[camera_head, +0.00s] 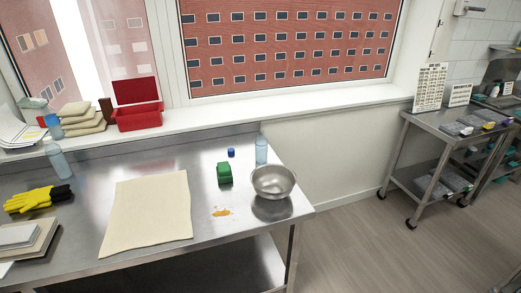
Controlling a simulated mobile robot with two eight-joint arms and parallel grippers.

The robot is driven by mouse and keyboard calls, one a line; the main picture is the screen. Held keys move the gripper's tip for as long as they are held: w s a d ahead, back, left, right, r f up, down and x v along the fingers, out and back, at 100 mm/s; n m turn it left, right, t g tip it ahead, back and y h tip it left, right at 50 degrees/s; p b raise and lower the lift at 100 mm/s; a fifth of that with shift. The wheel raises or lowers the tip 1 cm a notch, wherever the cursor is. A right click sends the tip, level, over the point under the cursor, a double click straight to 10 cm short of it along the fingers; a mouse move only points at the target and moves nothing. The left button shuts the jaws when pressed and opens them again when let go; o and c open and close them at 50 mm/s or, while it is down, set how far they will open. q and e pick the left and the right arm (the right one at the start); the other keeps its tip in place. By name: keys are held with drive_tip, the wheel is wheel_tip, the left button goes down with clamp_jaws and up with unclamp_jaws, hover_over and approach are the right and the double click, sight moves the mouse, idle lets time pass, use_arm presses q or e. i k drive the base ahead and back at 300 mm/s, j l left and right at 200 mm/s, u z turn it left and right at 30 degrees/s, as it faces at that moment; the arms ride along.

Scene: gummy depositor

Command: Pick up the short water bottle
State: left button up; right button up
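Three pale blue bottles are in the head view. One bottle (261,149) stands upright at the back right of the steel table (95,165), just behind a metal bowl. A second bottle (57,160) stands at the table's back left. A third bottle (53,127) is on the window ledge at the left. I cannot tell for sure which is the short water bottle. Neither of my grippers is in view.
The metal bowl (273,181), a green block-like item (224,173), a small blue object (231,152) and an orange spill (221,212) are near the right bottle. A cream cloth (148,214) and yellow gloves (35,200) lie left. A wheeled cart (425,125) stands right.

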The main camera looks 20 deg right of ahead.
sight(262, 142)
drive_tip(key=i+l+u, duration=0.15)
drive_tip(key=l+u, duration=0.15)
drive_tip(key=l, duration=0.3)
drive_tip(key=i+l+u, duration=0.25)
drive_tip(key=l, duration=0.35)
drive_tip(key=l+u, duration=0.3)
drive_tip(key=l, duration=0.3)
drive_tip(key=i+l+u, duration=0.2)
drive_tip(key=i+l, duration=0.15)
